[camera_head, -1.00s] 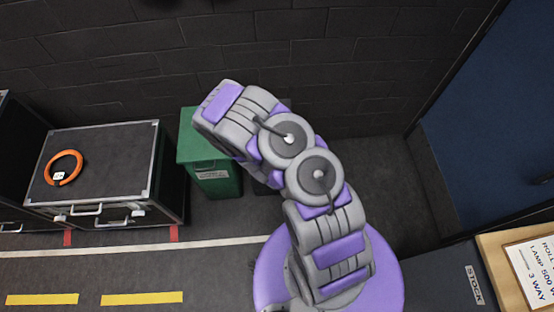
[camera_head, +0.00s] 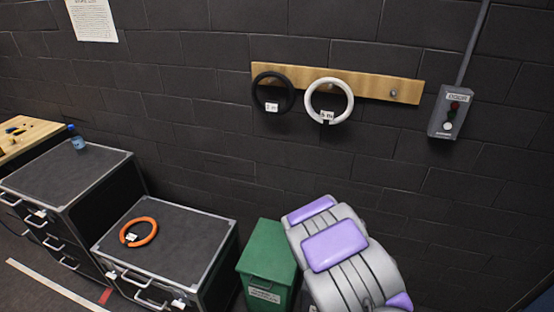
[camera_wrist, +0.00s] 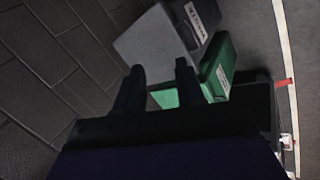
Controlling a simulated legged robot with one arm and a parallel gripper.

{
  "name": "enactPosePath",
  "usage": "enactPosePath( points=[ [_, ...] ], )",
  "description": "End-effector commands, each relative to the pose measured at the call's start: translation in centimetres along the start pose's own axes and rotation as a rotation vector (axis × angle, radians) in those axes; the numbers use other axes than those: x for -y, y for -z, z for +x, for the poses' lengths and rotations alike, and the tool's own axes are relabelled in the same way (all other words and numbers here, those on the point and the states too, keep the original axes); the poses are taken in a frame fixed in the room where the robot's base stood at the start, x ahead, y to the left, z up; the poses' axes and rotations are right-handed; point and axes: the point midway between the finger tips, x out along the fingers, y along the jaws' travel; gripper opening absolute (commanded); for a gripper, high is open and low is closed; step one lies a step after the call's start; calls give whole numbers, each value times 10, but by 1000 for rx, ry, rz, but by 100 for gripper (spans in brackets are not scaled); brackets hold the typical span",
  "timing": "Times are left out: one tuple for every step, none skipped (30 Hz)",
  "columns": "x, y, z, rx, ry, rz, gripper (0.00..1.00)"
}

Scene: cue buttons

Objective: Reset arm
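In the wrist view my gripper (camera_wrist: 160,72) shows two dark fingers standing apart with nothing between them. Beyond the fingers are a grey box-like surface and a green bin (camera_wrist: 218,68). In the head view my arm, grey with purple panels, rises at the lower middle right, in front of the wall and beside the green bin (camera_head: 268,262); my gripper itself is out of that view. A grey control box (camera_head: 437,124) with a red, a green and a white button is on the wall at the right.
A wooden rail (camera_head: 376,88) on the wall holds a black ring (camera_head: 257,91) and a white ring (camera_head: 309,101). An orange ring (camera_head: 151,236) lies on a black case (camera_head: 190,222). A taller case (camera_head: 62,175) with a blue bottle (camera_head: 76,136) stands left.

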Motion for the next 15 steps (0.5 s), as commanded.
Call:
enactPosePath(
  points=[
    [-6,2,-9,9,7,47,38],
    [-8,1,-14,20,18,73,38],
    [-10,0,-23,34,32,108,38],
    [-11,0,-29,43,42,133,38],
    [-12,-1,-35,53,54,159,38],
    [-12,-2,-44,65,70,193,38],
    [-13,-3,-51,73,81,219,38],
    [-12,-4,-58,84,95,242,38],
    [-13,-5,-67,94,109,274,38],
    [-12,-6,-74,103,122,296,38],
    [-12,-6,-81,110,134,319,38],
    [-10,-8,-92,122,153,350,38],
    [-10,-8,-99,127,165,373,38],
    [-8,-10,-107,138,180,392,38],
    [-7,-11,-117,146,196,419,38]
  ],
)
